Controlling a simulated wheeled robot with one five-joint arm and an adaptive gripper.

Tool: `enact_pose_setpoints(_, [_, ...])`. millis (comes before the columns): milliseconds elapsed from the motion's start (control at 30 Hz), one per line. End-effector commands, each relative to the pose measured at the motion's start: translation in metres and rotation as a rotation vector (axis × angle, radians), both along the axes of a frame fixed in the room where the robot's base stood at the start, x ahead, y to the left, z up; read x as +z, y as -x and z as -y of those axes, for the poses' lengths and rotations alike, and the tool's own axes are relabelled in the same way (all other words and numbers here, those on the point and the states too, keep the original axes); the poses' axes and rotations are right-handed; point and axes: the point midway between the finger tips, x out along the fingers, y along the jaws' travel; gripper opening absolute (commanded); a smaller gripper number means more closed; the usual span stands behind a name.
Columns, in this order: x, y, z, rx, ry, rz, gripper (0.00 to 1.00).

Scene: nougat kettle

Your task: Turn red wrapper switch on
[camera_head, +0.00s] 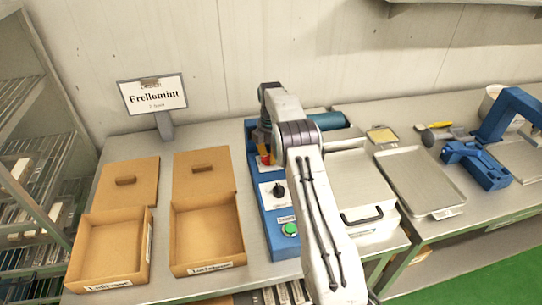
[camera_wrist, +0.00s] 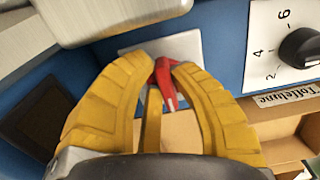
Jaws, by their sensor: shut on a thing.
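The red wrapper switch (camera_wrist: 166,84) sits on a pale plate (camera_wrist: 188,48) on the blue machine panel. My arm hides part of the machine there.
A black knob (camera_head: 279,190) with numbers and a green button (camera_head: 290,229) are lower on the panel. Open cardboard boxes (camera_head: 240,235) stand to the left. A blue roll (camera_head: 330,121) and a metal tray (camera_head: 448,211) are to the right.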

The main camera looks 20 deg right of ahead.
Motion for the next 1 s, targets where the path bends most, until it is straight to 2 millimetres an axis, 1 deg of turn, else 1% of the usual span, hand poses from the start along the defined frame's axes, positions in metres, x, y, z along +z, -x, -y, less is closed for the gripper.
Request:
enact_pose_setpoints(367, [-0.0003, 0.0006, 0.0001, -0.011, 0.000, -0.002, 0.00])
enact_pose_setpoints(533, [-0.0005, 0.0013, 0.0003, -0.065, -0.001, -0.003, 0.00])
enact_pose_setpoints(767, [-0.0004, 0.0028, 0.0007, -0.230, -0.001, -0.003, 0.00])
enact_pose_setpoints(1000, [-0.0009, 0.0049, 0.0006, -0.458, 0.000, -0.003, 0.00])
